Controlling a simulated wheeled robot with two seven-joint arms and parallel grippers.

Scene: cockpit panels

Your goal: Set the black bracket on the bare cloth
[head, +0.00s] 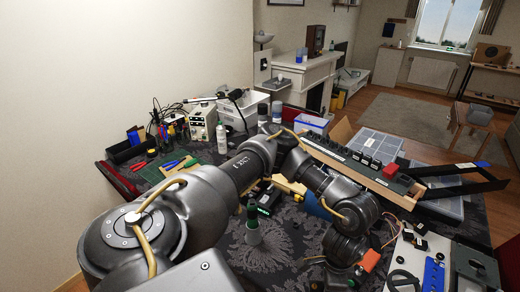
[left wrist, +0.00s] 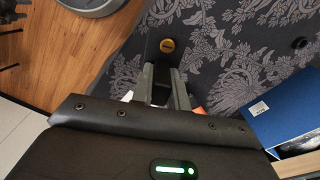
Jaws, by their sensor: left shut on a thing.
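My left gripper (left wrist: 163,85) shows in the left wrist view, its two grey fingers shut on a small dark piece (left wrist: 160,88) over the patterned dark cloth (left wrist: 225,60). The dark piece may be the black bracket; its full shape is hidden behind the gripper body. In the head view my left arm crosses the cloth (head: 285,245) and its wrist bends down near the lower middle; its fingertips are hidden there. A long black angled frame (head: 465,186) rests at the right, apart from my arm. My right gripper is in neither view.
A white panel with blue and black parts (head: 432,270) is at lower right. A blue box (left wrist: 290,108) borders the cloth.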

